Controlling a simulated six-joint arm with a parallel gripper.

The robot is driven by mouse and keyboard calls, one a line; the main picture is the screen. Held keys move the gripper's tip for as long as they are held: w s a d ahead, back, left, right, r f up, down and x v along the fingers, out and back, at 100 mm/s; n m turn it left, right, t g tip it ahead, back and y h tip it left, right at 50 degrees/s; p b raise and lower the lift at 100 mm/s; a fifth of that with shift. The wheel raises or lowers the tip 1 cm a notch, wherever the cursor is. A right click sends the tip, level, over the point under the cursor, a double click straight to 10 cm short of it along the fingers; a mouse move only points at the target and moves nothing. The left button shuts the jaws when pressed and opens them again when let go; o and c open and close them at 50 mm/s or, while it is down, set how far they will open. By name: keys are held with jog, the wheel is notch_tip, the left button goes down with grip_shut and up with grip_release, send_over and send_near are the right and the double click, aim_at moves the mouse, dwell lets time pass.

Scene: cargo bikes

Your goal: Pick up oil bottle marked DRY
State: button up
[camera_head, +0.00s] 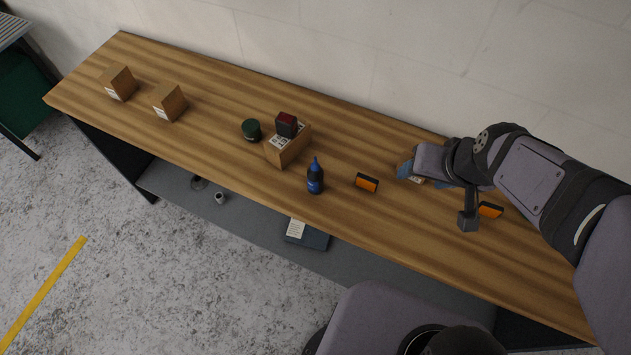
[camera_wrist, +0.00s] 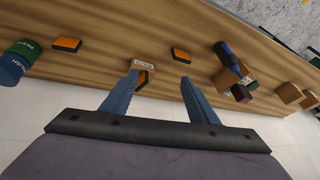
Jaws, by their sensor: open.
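A dark bottle with a blue label and blue nozzle (camera_head: 315,180) stands upright on the wooden bench near its front edge. Its label is too small to read. A dark bottle shape also shows right of my fingers in the wrist view (camera_wrist: 223,52), in front of a cardboard box. My gripper (camera_head: 405,170) is over the bench to the right of the bottle and apart from it. In the wrist view the two blue fingers (camera_wrist: 160,76) are spread. A small cardboard box and an orange item show past the left finger; I cannot tell any contact.
The bench (camera_head: 220,150) carries an orange box (camera_head: 367,183), a cardboard box (camera_head: 287,150) with a dark red-topped box (camera_head: 287,125), a green jar (camera_head: 251,129) and more cartons at left. Green and blue containers (camera_wrist: 14,68) show at the wrist view's left. A wall runs behind.

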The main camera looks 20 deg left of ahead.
jog(key=w+a+n+t+y+b, duration=0.1)
jog(key=w+a+t+y+b, duration=0.15)
jog(key=a, duration=0.55)
jog(key=w+a+n+t+y+b, duration=0.1)
jog(key=w+a+t+b, duration=0.2)
jog(key=a, duration=0.6)
jog(key=r+m+t+h+b, duration=0.2)
jog(key=t+b, duration=0.6)
jog(key=b, duration=0.2)
send_over(315, 180)
jog(key=s, duration=0.1)
jog(key=shift+h, duration=0.35)
jog(key=f, duration=1.6)
jog(key=shift+s+d+f+p, duration=0.15)
jog(key=shift+s+f+p, duration=0.15)
jog(key=shift+f, duration=0.1)
jog(key=shift+w+a+p, duration=0.2)
jog(key=shift+w+p, duration=0.15)
jog(key=shift+w, duration=0.7)
jog(key=shift+w+a+f+p, duration=0.1)
jog(key=shift+w+a+p, duration=0.2)
jog(key=shift+w, duration=0.55)
jog(key=shift+w+a+f+p, duration=0.15)
jog(key=shift+w+p, duration=0.3)
jog(key=shift+w, duration=0.45)
jog(key=shift+w+a+f+p, duration=0.1)
jog(key=shift+w+a+p, duration=0.2)
jog(key=shift+w, duration=0.55)
jog(key=c, duration=1.2)
